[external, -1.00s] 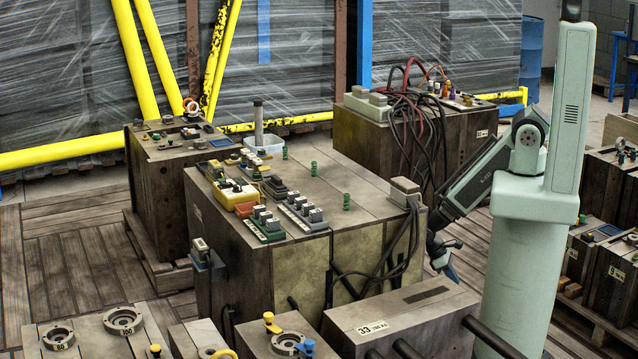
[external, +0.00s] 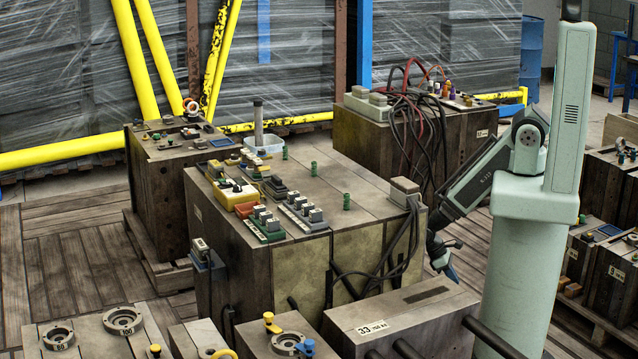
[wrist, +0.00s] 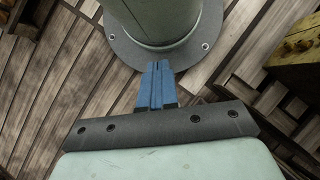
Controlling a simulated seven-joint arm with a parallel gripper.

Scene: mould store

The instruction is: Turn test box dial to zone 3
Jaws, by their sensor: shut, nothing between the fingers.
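A yellow box with a dark dial on a pale face (external: 236,194), which looks like the test box, sits on the near left part of the large wooden block's top. The dial's zone marks are too small to read. My gripper (external: 452,273) hangs low beside my base, right of the large block and far from the yellow box. In the wrist view my gripper's blue fingers (wrist: 155,68) are together and empty, pointing toward my base's round foot. The yellow box is not in the wrist view.
The large wooden block (external: 340,200) carries connector rows (external: 302,212), green posts (external: 347,201) and a grey connector with hanging cables (external: 404,192). A block marked 33 (external: 400,320) stands in front. Another block (external: 365,150) with a cable bundle stands behind.

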